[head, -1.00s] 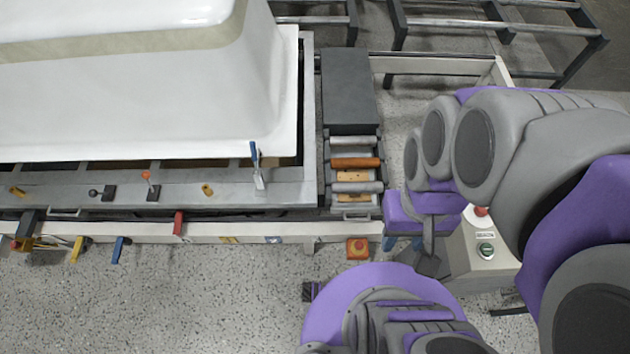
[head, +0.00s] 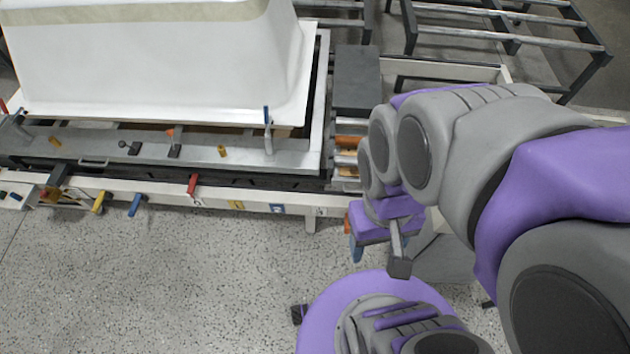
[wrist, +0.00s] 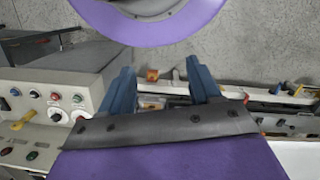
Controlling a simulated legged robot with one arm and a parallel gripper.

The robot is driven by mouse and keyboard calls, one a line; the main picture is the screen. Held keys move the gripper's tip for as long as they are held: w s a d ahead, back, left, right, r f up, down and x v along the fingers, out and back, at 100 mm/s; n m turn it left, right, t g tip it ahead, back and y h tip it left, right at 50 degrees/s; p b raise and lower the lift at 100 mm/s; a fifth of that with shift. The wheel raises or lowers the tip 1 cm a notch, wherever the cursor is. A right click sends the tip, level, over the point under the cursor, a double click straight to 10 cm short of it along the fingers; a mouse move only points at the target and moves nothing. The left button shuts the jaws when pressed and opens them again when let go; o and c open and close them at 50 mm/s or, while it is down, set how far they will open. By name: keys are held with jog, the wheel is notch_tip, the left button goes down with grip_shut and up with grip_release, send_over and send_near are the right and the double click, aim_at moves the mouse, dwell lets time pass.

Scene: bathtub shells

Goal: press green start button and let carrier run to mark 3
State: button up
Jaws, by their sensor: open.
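The carrier (head: 200,148) is a grey frame bearing a white bathtub shell (head: 165,65), on the rail at left in the head view. Coloured plates, one yellow (head: 236,205) and one blue (head: 277,208), mark the rail's white front beam; I cannot read their numbers. My gripper (wrist: 160,85) is open and empty, its blue fingers apart; it also shows in the head view (head: 357,248), in front of the carrier's right end. The button pedestal (head: 445,262) is mostly hidden behind my arm, its green button out of sight there. In the wrist view a small green button (wrist: 31,155) shows on a panel.
The sloped control panel (wrist: 45,105) at left in the wrist view holds several buttons and a yellow handle. A dark box (head: 356,80) stands over the rollers right of the carrier. Red (head: 192,185) and blue (head: 135,204) tabs jut from the beam. Speckled floor in front is clear.

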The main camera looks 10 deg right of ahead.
jog(key=shift+s+d, duration=0.1)
jog(key=shift+d, duration=0.35)
jog(key=c, duration=0.3)
jog(key=shift+a, duration=0.3)
jog(key=c, duration=0.6)
grip_shut()
jog(key=shift+d, duration=0.1)
